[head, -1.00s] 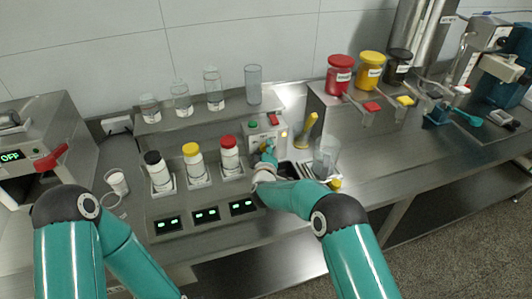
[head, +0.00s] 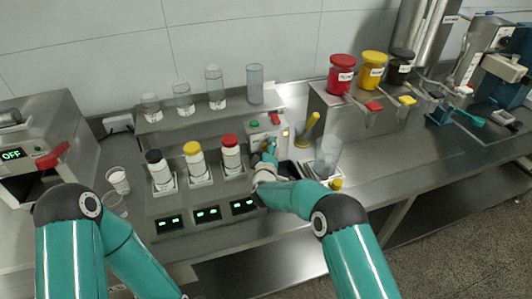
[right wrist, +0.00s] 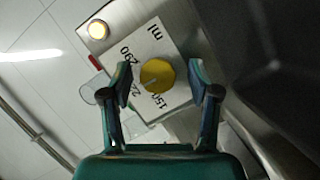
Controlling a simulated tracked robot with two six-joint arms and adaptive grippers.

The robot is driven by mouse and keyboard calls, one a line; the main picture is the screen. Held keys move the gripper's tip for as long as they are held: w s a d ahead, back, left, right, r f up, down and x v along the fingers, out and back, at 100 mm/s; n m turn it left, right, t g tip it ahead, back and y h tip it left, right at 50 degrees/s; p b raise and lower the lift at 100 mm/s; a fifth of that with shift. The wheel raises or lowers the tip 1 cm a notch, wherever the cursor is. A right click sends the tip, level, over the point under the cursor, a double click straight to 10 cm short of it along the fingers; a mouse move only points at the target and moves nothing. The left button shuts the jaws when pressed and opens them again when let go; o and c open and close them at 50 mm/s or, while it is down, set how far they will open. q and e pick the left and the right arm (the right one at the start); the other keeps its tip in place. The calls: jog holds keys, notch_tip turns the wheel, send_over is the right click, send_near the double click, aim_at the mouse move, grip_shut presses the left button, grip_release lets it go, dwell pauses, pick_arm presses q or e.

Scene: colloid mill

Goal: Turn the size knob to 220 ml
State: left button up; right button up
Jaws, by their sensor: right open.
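The size knob (right wrist: 157,74) is a round yellow knob on a white dial plate (right wrist: 148,40) in the right wrist view. The plate reads "ml" and "290", with two partly covered numbers that look like 220 and 150. The knob's pale pointer aims at the picture's lower left, towards these lower numbers; its exact setting is unclear. My right gripper (right wrist: 160,67) is open, with one finger on each side of the knob and visible gaps. In the head view my right gripper (head: 268,155) is at the control box (head: 258,140), and hides the knob. My left gripper is out of view.
Bottles with black (head: 153,157), yellow (head: 191,148) and red (head: 230,141) caps stand left of the box. Glasses (head: 215,87) line the shelf behind. A yellow pestle-like object (head: 309,126) and a clear beaker (head: 327,158) stand close on the right.

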jog(key=shift+s, duration=0.1)
jog(key=s+r, duration=0.2)
jog(key=s, duration=0.9)
jog(key=shift+s+a, duration=0.2)
jog(key=shift+s, duration=0.1)
